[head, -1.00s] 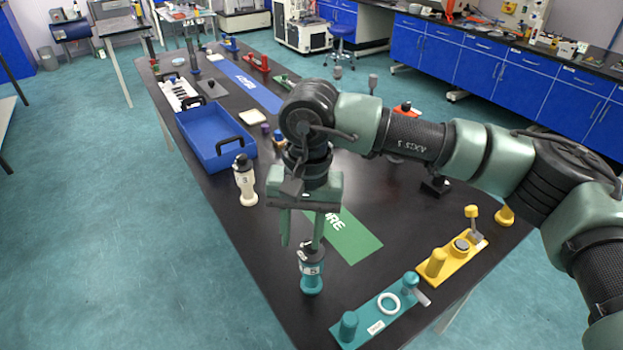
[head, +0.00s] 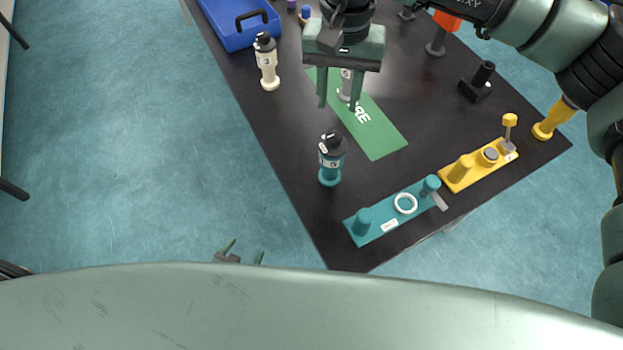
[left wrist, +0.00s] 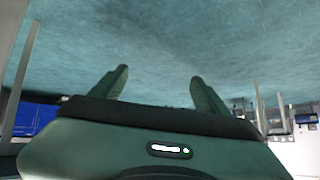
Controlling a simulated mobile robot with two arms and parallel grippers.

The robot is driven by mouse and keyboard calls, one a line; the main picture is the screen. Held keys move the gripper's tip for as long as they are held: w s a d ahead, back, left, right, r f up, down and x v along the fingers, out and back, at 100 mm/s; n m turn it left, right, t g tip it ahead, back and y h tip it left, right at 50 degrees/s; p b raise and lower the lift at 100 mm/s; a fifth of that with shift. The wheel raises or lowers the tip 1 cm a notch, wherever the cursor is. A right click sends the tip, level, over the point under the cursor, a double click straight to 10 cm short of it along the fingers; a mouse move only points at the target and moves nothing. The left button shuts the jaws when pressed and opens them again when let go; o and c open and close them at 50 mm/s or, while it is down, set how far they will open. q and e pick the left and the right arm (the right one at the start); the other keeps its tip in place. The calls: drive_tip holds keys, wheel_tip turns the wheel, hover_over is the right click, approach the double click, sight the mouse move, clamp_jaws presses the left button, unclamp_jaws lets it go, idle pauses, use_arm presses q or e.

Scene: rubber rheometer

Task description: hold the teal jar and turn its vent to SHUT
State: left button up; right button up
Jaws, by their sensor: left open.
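The teal jar (head: 330,163) stands upright on the black table near its left edge, with a black cap, a pale label and a teal base. The vent's setting is too small to read. My right gripper (head: 338,106) hangs open, fingers down, behind and above the jar, apart from it. My left gripper (head: 245,248) is low at the bottom, off the table over the floor, open and empty. Its spread fingers also show in the left wrist view (left wrist: 160,80).
A teal fixture (head: 376,223) with a white ring and a yellow fixture (head: 462,185) lie at the near table edge. A white jar (head: 267,62) stands at the left edge by a blue tray (head: 214,25). A green mat (head: 385,140) lies right of the teal jar.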

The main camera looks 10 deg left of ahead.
sight(324, 168)
use_arm(q)
drive_tip(key=w+d+r+m+t+h, duration=0.1)
drive_tip(key=w+d+r+t+h, duration=0.15)
drive_tip(key=r, duration=0.65)
drive_tip(key=w+d+r+m+t+h, duration=0.15)
drive_tip(key=w+r, duration=0.25)
drive_tip(key=r, duration=0.5)
drive_tip(key=w+d+r+t+h, duration=0.1)
drive_tip(key=w+d+r+t, duration=0.2)
drive_tip(key=r, duration=0.7)
drive_tip(key=d+r, duration=0.1)
drive_tip(key=d, duration=0.3)
drive_tip(key=d+r+h, duration=0.1)
drive_tip(key=d, duration=0.3)
drive_tip(key=d+r+h, duration=0.1)
drive_tip(key=d, duration=0.3)
drive_tip(key=shift+s+n+g, duration=0.25)
drive_tip(key=shift+s+g, duration=0.05)
drive_tip(key=shift+g, duration=0.1)
drive_tip(key=shift+x, duration=3.75)
drive_tip(key=shift+d, duration=0.1)
